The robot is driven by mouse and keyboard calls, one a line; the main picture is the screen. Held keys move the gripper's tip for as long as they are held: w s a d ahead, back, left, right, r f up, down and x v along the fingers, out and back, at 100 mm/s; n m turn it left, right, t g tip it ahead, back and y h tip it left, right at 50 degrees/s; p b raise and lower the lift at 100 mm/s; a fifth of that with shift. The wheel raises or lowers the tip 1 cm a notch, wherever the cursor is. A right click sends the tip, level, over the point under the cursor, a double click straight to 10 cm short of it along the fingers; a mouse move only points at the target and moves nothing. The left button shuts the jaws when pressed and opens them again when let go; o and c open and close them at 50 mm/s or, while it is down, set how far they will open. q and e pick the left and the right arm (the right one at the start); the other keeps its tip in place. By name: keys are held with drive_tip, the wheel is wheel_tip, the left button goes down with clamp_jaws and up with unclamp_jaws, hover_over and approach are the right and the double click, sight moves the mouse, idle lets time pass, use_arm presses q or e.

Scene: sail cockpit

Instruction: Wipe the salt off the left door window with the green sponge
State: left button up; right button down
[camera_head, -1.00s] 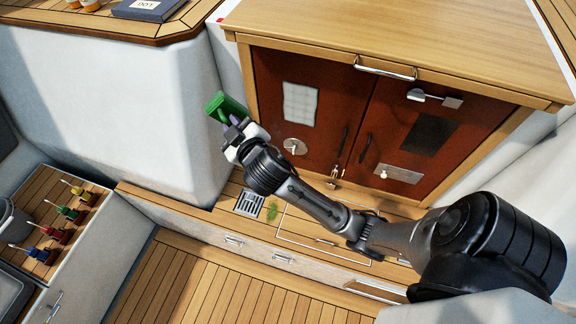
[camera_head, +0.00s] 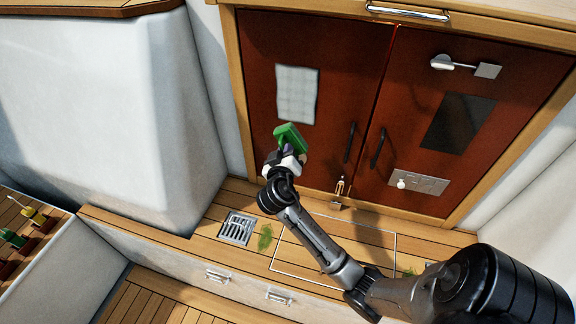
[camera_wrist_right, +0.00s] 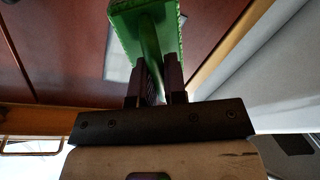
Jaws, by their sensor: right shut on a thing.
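The green sponge (camera_head: 291,138) is gripped in my right gripper (camera_head: 287,152), just below the left door window. The right wrist view shows the sponge (camera_wrist_right: 146,30) between the two dark fingers (camera_wrist_right: 155,88). The left door window (camera_head: 297,95) is a pale, whitish pane in the left red-brown door (camera_head: 345,70). Its lower edge is close to the sponge; I cannot tell whether they touch. In the right wrist view the window (camera_wrist_right: 118,62) is partly hidden behind the sponge. My left gripper is out of view.
The right door has a dark window (camera_head: 458,122), a latch (camera_head: 465,65) and a metal plate (camera_head: 418,182). Door handles (camera_head: 377,147) stand near the middle. A hasp (camera_head: 341,188) hangs low. The wooden ledge below holds a drain grate (camera_head: 238,229) and a green scrap (camera_head: 265,237).

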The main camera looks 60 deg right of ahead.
sight(292, 144)
drive_tip(key=shift+s+d+f, duration=0.1)
drive_tip(key=shift+d+f, duration=0.3)
drive_tip(key=shift+f, duration=0.25)
drive_tip(key=shift+s+b+x, duration=0.15)
drive_tip(key=shift+b+x, duration=0.15)
drive_tip(key=shift+x, duration=0.7)
drive_tip(key=shift+s+b+x, duration=0.15)
drive_tip(key=shift+b+x, duration=0.1)
drive_tip(key=shift+x, duration=0.8)
drive_tip(key=shift+w+d+r, duration=0.1)
drive_tip(key=shift+d, duration=0.35)
drive_tip(key=shift+w+d+r, duration=0.1)
drive_tip(key=shift+d, duration=0.35)
drive_tip(key=shift+d, duration=0.3)
drive_tip(key=shift+x, duration=0.8)
drive_tip(key=shift+r, duration=0.2)
